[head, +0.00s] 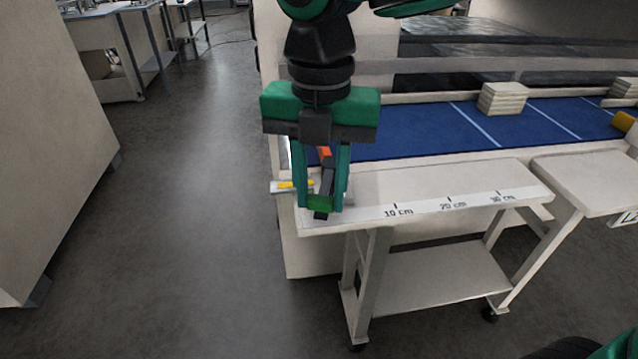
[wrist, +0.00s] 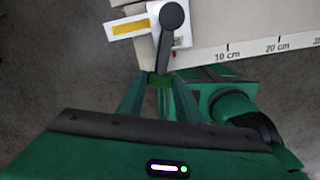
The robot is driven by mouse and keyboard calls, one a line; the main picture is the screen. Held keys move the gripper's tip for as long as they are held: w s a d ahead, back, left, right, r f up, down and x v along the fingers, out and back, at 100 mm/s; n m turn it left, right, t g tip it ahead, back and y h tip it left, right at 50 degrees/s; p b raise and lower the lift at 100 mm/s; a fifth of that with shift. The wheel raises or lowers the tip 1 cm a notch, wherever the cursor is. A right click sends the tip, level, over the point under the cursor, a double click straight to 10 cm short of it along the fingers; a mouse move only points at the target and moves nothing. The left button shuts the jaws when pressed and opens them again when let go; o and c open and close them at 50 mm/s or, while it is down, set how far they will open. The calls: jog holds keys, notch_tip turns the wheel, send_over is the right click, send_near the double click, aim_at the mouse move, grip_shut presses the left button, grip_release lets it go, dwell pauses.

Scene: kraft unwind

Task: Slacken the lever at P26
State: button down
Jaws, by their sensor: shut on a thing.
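A dark lever (wrist: 169,45) with a round hub shows in the wrist view, at the corner of a pale bench. It points from the hub towards my gripper (wrist: 160,78). My gripper's green fingers are closed around the lever's free end, which they partly hide. In the head view the lever (head: 327,178) stands between the fingers of my gripper (head: 320,205), with an orange-red part behind it. A white plate with a yellow bar (wrist: 129,28) lies beside the hub; it also shows in the head view (head: 285,187). No P26 lettering is readable.
A pale bench top (head: 440,185) with a centimetre scale extends right of my gripper. Behind it is a blue belt (head: 420,132) with a pale stack (head: 503,98). Open grey floor (head: 180,200) lies to the left, with a pale cabinet (head: 45,130) beyond.

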jog(key=shift+w+r, duration=0.15)
jog(key=shift+w, duration=0.05)
jog(key=c, duration=1.3)
grip_release()
jog(key=shift+s, duration=0.1)
notch_tip(320, 180, up, 10)
jog(key=shift+r, duration=0.25)
